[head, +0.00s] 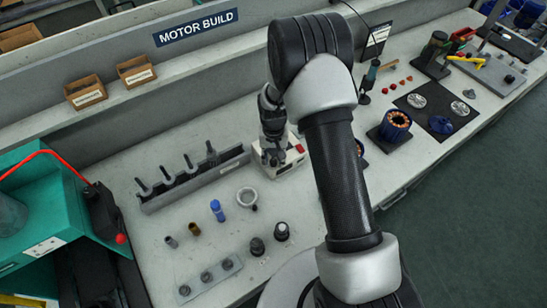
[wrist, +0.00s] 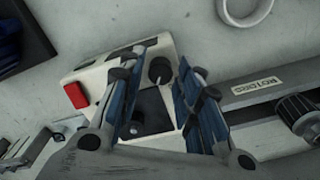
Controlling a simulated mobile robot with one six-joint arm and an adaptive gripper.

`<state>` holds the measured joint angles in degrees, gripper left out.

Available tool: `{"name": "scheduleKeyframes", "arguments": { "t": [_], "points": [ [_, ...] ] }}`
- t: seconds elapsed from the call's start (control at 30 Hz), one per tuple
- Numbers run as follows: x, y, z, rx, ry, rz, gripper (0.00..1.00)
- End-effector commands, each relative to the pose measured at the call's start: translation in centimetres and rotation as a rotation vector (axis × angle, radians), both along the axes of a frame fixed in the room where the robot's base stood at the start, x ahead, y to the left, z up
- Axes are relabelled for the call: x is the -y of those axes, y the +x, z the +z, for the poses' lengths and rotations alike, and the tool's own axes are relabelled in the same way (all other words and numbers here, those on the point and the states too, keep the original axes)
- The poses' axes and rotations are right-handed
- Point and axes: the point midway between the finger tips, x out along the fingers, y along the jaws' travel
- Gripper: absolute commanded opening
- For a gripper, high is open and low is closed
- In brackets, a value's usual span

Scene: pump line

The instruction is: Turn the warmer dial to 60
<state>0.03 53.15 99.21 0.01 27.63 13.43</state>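The warmer (head: 291,170) is a white box with a red switch, standing on the bench beyond my arm in the head view. In the wrist view the warmer (wrist: 98,76) fills the middle, with its red switch (wrist: 75,95) on the left and a dark square plate (wrist: 152,112) on top. A round black knob (wrist: 160,69), which looks like the dial, lies between my fingertips. My gripper (wrist: 157,65) is open, its blue-padded fingers apart on either side of the knob. I cannot tell whether they touch it. No dial numbers are readable. In the head view my gripper (head: 272,152) is over the warmer.
A grey rack with upright shafts (head: 195,180) stands just left of the warmer; its label in the wrist view reads ROTORS (wrist: 262,87). A copper-wound stator (head: 397,122) is to the right.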

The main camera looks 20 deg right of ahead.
Motion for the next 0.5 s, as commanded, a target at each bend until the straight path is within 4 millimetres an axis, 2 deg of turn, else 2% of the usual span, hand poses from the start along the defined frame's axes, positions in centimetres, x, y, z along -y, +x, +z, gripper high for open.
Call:
{"name": "scheduleKeyframes", "arguments": {
  "t": [0.07, 0.4, 0.5],
  "points": [
    [0.0, 0.0, 0.01, 0.0, 0.0, 0.0, 0.24],
    [0.0, -0.01, 0.01, 0.0, 0.0, 0.0, 0.01],
    [0.0, -0.01, 0.02, 0.0, 0.0, 0.0, 0.0]
  ]
}}
